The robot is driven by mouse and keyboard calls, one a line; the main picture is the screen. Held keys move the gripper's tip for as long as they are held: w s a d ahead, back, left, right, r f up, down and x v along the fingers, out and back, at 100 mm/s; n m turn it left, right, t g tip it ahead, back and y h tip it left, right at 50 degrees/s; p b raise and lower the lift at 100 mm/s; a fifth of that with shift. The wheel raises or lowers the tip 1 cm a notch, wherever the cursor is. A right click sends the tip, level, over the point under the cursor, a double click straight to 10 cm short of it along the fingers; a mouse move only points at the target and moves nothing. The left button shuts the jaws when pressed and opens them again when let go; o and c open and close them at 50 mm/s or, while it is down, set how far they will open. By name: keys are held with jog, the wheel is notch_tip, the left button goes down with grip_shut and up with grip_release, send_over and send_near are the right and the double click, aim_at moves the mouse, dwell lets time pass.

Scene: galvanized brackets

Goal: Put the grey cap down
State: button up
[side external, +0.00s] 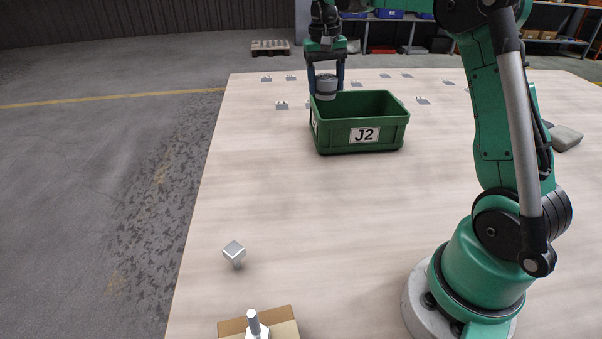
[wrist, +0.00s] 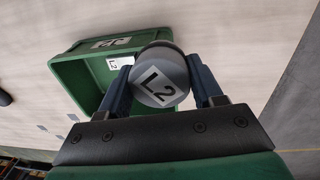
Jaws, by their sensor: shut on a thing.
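In the wrist view the bin (wrist: 68,75) lies behind and to the left of the cap. I cannot tell the cap's exact height over the rim.
The green bin is marked J2. Several small metal brackets (side external: 282,105) lie around it on the table. The table (side external: 270,200) between is clear.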

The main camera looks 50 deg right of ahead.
jog(key=w+a+f+n, duration=0.35)
jog(key=w+n, duration=0.25)
jog(key=n, duration=0.4)
jog(key=n+t, duration=0.1)
jog(key=n, duration=0.8)
send_near(270, 155)
jog(key=shift+n, duration=0.3)
notch_tip(270, 155, down, 6)
jog(key=shift+d+f, duration=0.15)
jog(key=shift+f, duration=0.2)
jog(key=o, duration=1.3)
jog(key=shift+o, duration=0.2)
jog(key=shift+r, duration=0.1)
